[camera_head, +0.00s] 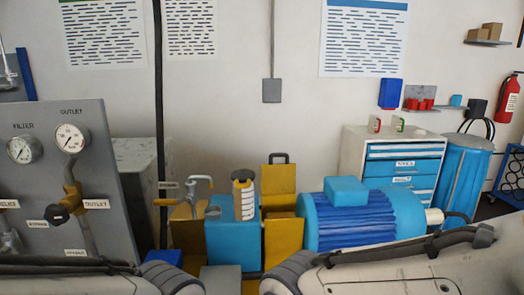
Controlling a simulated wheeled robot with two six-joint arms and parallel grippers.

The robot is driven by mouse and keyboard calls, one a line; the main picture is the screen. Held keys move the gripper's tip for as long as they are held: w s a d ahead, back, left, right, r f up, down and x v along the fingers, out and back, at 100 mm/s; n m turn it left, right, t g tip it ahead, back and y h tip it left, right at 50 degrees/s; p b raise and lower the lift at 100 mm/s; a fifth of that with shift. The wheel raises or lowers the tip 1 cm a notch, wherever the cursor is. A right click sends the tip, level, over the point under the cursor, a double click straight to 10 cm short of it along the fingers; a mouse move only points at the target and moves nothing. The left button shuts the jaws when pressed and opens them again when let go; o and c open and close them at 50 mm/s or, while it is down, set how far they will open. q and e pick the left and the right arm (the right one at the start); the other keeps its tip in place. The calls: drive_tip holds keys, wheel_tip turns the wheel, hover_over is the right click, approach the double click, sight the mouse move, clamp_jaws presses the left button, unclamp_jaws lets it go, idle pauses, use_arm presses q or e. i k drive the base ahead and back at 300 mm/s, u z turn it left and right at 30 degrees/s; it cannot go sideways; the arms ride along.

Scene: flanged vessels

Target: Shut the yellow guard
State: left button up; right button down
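The yellow guard (281,184) stands as an upright panel with a dark handle on its top edge, between a blue block and the blue motor. More yellow surface shows below it (284,239); I cannot tell how the parts join. The blue motor (352,221) with its ribbed body is right of it. My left arm comes in along the bottom left and my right arm along the bottom right. Both arms run out at the lower edge, below and in front of the guard. Neither gripper's fingers show.
A grey gauge panel (98,160) fills the left. A white drawer cabinet (356,150) stands behind the motor.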

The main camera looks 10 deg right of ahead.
sight(276, 178)
drive_tip(key=u, duration=0.15)
drive_tip(key=i, duration=1.15)
drive_tip(key=z, duration=0.6)
